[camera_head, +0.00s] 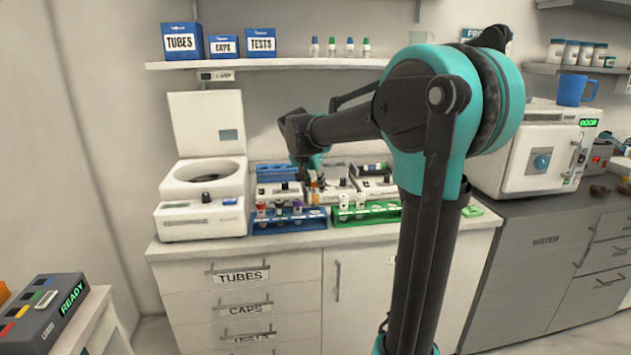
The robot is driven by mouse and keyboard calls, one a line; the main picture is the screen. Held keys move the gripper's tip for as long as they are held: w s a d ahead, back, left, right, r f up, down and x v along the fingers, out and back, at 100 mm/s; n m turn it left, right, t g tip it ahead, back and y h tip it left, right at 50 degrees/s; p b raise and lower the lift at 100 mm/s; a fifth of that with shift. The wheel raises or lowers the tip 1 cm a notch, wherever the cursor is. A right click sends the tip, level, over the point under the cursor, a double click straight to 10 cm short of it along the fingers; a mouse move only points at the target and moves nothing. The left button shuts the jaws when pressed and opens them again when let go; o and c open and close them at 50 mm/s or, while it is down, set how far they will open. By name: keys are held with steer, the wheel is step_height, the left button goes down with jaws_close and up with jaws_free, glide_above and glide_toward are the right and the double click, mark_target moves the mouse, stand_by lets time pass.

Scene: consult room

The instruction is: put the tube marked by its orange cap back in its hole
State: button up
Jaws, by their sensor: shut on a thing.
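My gripper (312,175) is over the counter, above the back edge of the blue rack. It is shut on the orange-capped tube (315,187), which shows small just below the fingers. The tube's lower end is hard to make out. The blue rack (290,225) stands at the counter's front edge with several capped tubes in it. The green rack (368,217) stands to its right and also holds several tubes. Which hole is empty is too small to tell.
An open white centrifuge (203,190) stands left of the racks. Small white devices (278,192) sit close behind them. A shelf (270,65) with blue boxes hangs above. A white oven-like machine (535,155) stands at the right, and a dark device reading READY (45,312) at lower left.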

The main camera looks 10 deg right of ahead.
mark_target(314, 195)
steer(key=shift+f, duration=0.4)
steer(key=shift+f, duration=0.25)
stand_by(0.8)
steer(key=shift+f, duration=2.25)
steer(key=o, duration=1)
steer(key=shift+o, duration=0.2)
steer(key=v, duration=1.2)
